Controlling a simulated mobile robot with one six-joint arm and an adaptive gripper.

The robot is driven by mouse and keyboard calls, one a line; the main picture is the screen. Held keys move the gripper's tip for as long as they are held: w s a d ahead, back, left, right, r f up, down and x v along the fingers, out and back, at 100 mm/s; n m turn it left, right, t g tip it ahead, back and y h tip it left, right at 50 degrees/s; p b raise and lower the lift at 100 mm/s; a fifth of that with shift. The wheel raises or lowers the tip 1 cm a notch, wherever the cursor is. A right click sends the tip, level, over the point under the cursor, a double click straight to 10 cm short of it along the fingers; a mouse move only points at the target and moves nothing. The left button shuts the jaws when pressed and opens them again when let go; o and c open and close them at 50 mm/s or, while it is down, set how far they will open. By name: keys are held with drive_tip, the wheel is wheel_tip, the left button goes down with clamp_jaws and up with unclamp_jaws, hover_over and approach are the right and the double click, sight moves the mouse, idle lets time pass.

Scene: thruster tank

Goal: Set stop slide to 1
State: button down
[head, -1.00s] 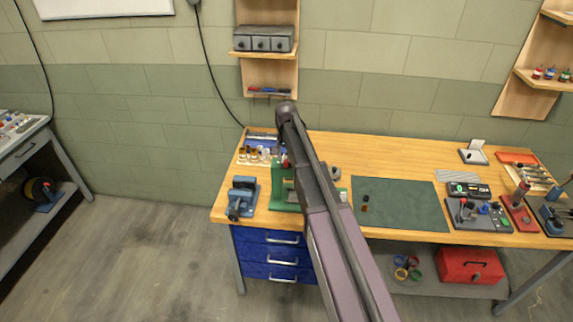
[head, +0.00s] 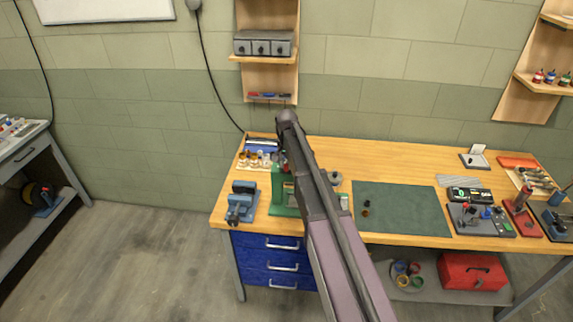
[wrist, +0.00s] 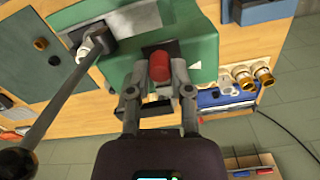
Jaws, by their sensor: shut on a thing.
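A green bench device (head: 279,197) stands at the left part of the workbench, partly hidden behind my arm in the head view. In the wrist view its green body (wrist: 205,45) fills the upper middle. A red knob (wrist: 160,67) sits at a dark slot on the body. My gripper (wrist: 160,80) is shut on the red knob, one finger at each side. A long dark lever (wrist: 62,95) with a black ball end crosses the left of the wrist view. No scale or number for the slide is readable. My gripper is hidden in the head view.
A blue vise (head: 241,203) stands left of the device. A dark green mat (head: 405,212) lies to the right, mostly clear. A wall shelf (head: 262,58) hangs behind.

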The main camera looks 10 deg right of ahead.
drive_tip(key=shift+s+a, duration=0.3)
drive_tip(key=shift+s, duration=0.7)
drive_tip(key=shift+s+a, duration=0.25)
drive_tip(key=shift+s, duration=0.75)
drive_tip(key=shift+f, duration=0.1)
drive_tip(key=c, duration=0.5)
unclamp_jaws()
drive_tip(key=shift+c, duration=0.2)
drive_tip(key=shift+w, duration=0.2)
